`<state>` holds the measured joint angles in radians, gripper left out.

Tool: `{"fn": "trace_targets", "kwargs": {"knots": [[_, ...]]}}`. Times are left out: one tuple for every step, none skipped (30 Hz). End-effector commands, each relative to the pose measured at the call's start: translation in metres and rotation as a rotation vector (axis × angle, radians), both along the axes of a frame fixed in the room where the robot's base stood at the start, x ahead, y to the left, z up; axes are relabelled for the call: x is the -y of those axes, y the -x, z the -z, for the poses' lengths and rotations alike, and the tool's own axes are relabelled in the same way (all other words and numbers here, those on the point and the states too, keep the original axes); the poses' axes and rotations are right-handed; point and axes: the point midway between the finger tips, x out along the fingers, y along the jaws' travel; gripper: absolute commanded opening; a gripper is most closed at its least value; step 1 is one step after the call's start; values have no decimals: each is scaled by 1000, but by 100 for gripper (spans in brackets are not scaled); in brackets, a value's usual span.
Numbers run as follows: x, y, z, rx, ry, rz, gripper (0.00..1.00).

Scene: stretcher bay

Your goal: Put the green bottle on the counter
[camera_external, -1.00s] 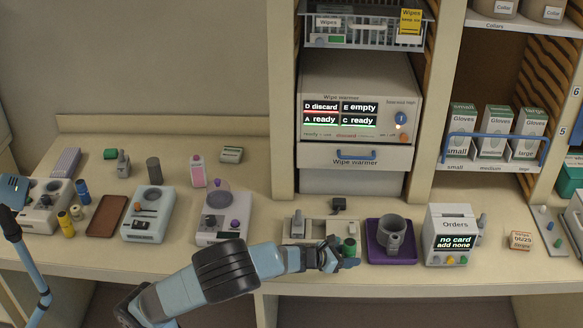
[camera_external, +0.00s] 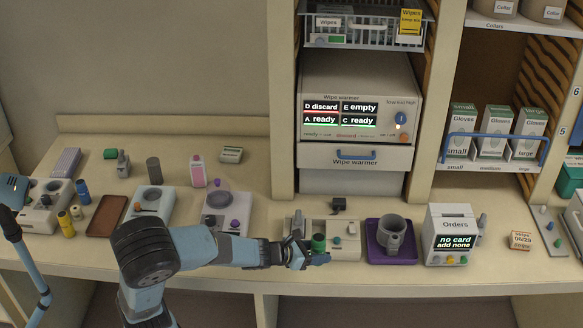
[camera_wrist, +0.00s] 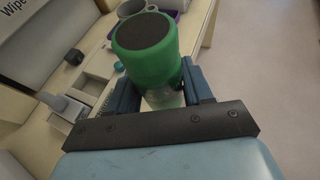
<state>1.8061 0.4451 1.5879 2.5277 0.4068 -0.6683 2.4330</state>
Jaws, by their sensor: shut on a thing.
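The green bottle (camera_wrist: 148,60) stands between the fingers of my gripper (camera_wrist: 150,92) in the wrist view, its dark round top facing the camera. In the outside view the green bottle (camera_external: 318,242) shows at the tip of my gripper (camera_external: 308,252), over or at a pale device with a knob. My gripper is shut on the bottle. I cannot tell whether the bottle's base touches anything. The counter (camera_external: 290,278) runs across the view, and its front edge lies just below the gripper.
A purple tray (camera_external: 378,256) with a grey mug-like vessel (camera_external: 390,236) stands right of the gripper. The Orders box (camera_external: 450,235) is farther right. White and grey devices, a brown tray (camera_external: 107,215) and small bottles fill the left. Bare counter shows behind the devices.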

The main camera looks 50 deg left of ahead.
Motion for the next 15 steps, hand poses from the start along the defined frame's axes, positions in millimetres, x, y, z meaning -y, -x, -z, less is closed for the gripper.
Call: {"fn": "trace_targets", "kwargs": {"knots": [[0,2,-1,0,0,1,9],[-1,4,-2,0,0,1,9],[-1,5,-2,0,0,1,9],[-2,6,-2,0,0,1,9],[-2,6,-3,0,0,0,9],[-2,7,-3,0,0,0,9],[-2,8,-4,0,0,1,9],[-2,8,-4,0,0,1,9],[-2,9,-4,0,0,1,9],[-3,9,-4,0,0,1,9],[-3,9,-4,0,0,1,9],[-3,9,-4,0,1,0,9],[-3,9,-4,0,1,0,9],[-3,9,-4,0,1,0,9],[-3,9,-4,0,1,-1,9]]}}
